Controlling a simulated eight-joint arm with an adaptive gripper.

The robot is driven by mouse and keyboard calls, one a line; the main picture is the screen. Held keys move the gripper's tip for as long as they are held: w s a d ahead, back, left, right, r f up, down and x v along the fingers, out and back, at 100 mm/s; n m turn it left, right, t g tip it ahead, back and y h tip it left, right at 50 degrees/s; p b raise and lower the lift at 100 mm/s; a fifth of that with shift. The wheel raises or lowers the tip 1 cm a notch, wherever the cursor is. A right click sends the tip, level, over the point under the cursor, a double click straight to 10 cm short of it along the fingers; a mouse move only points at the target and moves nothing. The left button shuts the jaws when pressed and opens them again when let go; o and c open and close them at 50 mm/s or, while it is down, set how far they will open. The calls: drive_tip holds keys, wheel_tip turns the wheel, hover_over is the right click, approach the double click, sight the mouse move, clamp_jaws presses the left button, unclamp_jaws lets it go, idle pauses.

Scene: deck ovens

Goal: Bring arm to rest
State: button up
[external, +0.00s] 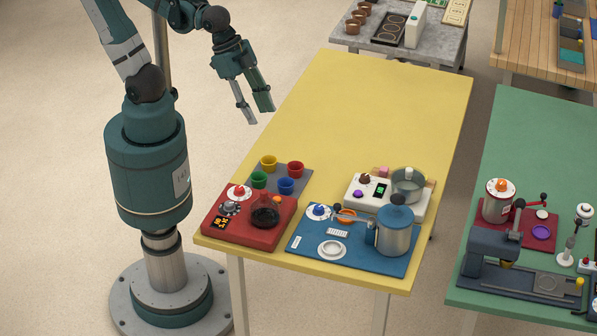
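My gripper (257,117) is at the upper middle of the external view, off the left edge of the yellow table (376,100). It hangs downward, above floor level. Its two fingers are apart, with a gap between them, and nothing is held. My arm is bent over at the top, and its upper part runs out of the frame.
At the yellow table's near end are a red device (225,228), a grey mat with several colored cups (296,168), a blue mat with a kettle (394,236) and a white device with a pot (408,185). The table's middle is clear. A green table (545,140) stands right.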

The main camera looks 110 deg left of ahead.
drive_tip(key=s+a+r+n+t, duration=0.1)
drive_tip(key=a+r+n+t, duration=0.1)
drive_tip(key=a, duration=0.4)
drive_tip(key=shift+s+a+r+n+y, duration=0.2)
drive_tip(key=shift+r+n+y, duration=0.2)
drive_tip(key=shift+n, duration=0.2)
drive_tip(key=shift+w, duration=0.1)
idle(2.2)
